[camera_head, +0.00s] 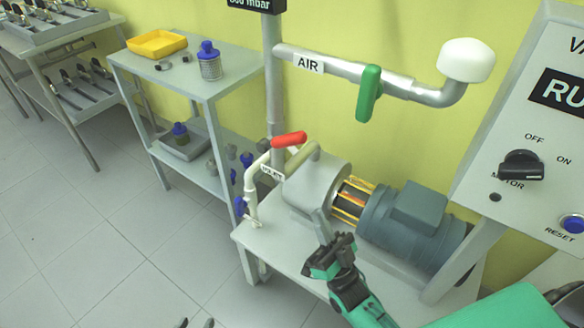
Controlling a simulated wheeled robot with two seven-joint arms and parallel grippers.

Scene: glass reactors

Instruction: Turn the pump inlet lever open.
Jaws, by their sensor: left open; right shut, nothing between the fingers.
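The pump inlet lever (289,139) is red and sits on top of the cream inlet pipe (252,192), which carries a small label partly readable as INLET. The lever points to the right and slightly up, towards the pump. The grey pump (316,186) is just right of the pipe. My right gripper (322,226) is shut and empty, in front of the pump, below and to the right of the red lever and apart from it.
A green lever (369,93) hangs from the AIR pipe (400,88) above the pump. A blue-grey motor (405,222) stands to the pump's right. A control panel (535,130) fills the right side. A shelf cart (190,77) stands behind left. Floor is free at left.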

